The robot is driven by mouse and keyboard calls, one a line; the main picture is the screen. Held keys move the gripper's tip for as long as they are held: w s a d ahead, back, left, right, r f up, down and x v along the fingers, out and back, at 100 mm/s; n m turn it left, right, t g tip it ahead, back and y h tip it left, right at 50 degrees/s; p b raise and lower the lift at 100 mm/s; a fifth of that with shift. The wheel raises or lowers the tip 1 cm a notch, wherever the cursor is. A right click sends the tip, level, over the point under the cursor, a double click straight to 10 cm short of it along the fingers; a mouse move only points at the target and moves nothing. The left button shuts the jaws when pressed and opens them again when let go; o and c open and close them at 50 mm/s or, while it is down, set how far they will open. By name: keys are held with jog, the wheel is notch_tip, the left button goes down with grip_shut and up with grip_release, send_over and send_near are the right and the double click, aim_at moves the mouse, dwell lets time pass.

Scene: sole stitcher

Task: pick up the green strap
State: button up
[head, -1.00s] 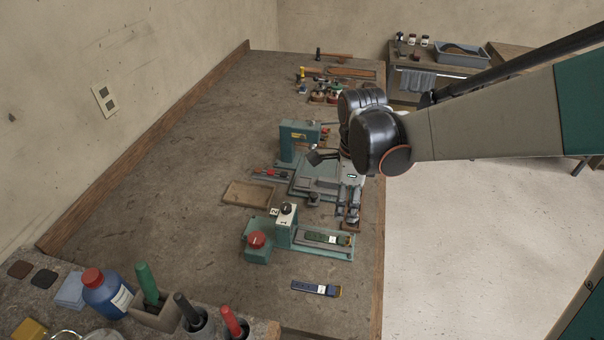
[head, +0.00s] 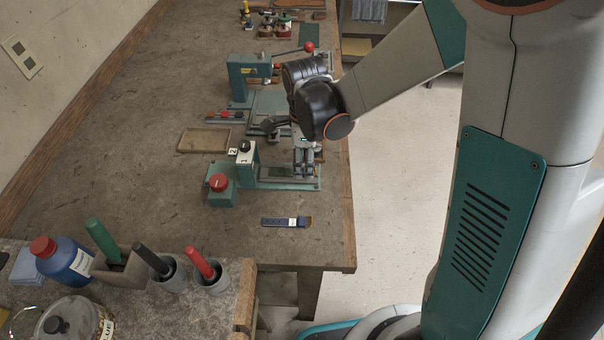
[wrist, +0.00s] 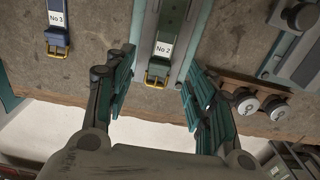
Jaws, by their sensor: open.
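The green strap (wrist: 168,30), with a white "No 2" label and a brass buckle, lies on a grey-teal tray plate of a small machine. In the head view, part of the green strap (head: 277,171) shows to the left of my gripper, and its buckle end is hidden by the fingers. My gripper (head: 304,165) is open and empty above the buckle end. In the wrist view, the fingers of my gripper (wrist: 160,75) stand on either side of the strap's buckle end, apart from it.
A blue strap (head: 286,222) labelled "No 3" lies on the bench nearer the head camera. A teal machine with a red knob (head: 218,182) stands left of the strap. Two round labelled weights (wrist: 260,104) lie right of my fingers. The bench's right edge is close.

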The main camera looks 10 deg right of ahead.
notch_tip(320, 180, down, 3)
jog(key=shift+r+b, duration=0.2)
jog(key=shift+b, duration=0.1)
jog(key=shift+r, duration=0.1)
jog(key=shift+c, duration=0.6)
grip_shut()
jog(key=shift+r, duration=0.1)
